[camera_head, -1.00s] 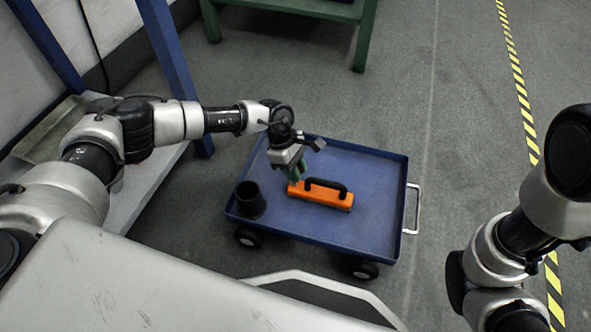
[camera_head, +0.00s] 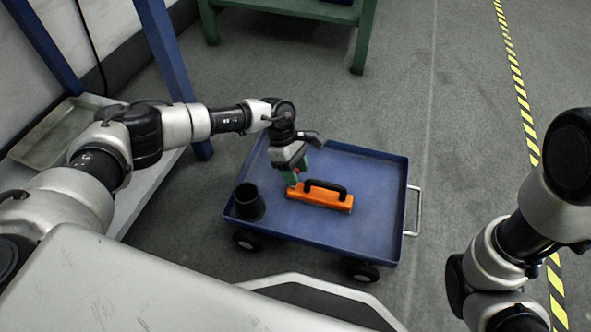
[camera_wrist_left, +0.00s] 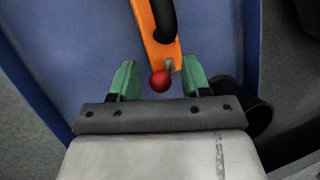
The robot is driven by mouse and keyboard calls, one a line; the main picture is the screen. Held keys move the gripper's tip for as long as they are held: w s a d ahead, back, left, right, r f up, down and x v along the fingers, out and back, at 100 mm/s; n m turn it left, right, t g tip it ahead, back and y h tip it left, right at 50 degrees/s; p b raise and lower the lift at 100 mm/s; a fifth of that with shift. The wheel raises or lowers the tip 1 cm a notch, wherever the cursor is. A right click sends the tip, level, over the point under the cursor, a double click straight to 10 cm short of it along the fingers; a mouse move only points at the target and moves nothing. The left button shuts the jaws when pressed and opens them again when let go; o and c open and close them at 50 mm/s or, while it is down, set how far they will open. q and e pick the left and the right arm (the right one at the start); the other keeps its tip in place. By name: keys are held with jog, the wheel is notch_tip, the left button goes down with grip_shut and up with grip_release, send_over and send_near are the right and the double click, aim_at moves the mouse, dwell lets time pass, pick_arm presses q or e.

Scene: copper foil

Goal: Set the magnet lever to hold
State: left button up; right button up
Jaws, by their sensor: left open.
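The magnet (camera_head: 320,197) is an orange bar with a black handle, lying on the blue cart. Its lever (camera_wrist_left: 160,80) has a red ball knob at the bar's left end, clear in the left wrist view. My left gripper (camera_head: 296,172) is open over that end. In the left wrist view its green fingertips (camera_wrist_left: 157,78) stand apart on either side of the red knob, with gaps showing on both sides. The orange bar (camera_wrist_left: 150,30) runs away from the gripper there. My right arm (camera_head: 520,240) shows at the right edge, but its gripper is outside the picture.
The blue cart (camera_head: 365,230) has a raised rim and a metal handle (camera_head: 415,210) at right. A black cup (camera_head: 248,203) stands at its left corner, close to my left gripper. The cart's right part is bare. A green-legged table (camera_head: 362,40) stands behind.

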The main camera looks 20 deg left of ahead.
pick_arm(q)
jog(key=p+v, duration=0.5)
jog(key=v, duration=0.5)
jog(key=shift+r+p, duration=0.35)
jog(key=shift+p, duration=0.05)
jog(key=shift+w+a, duration=0.15)
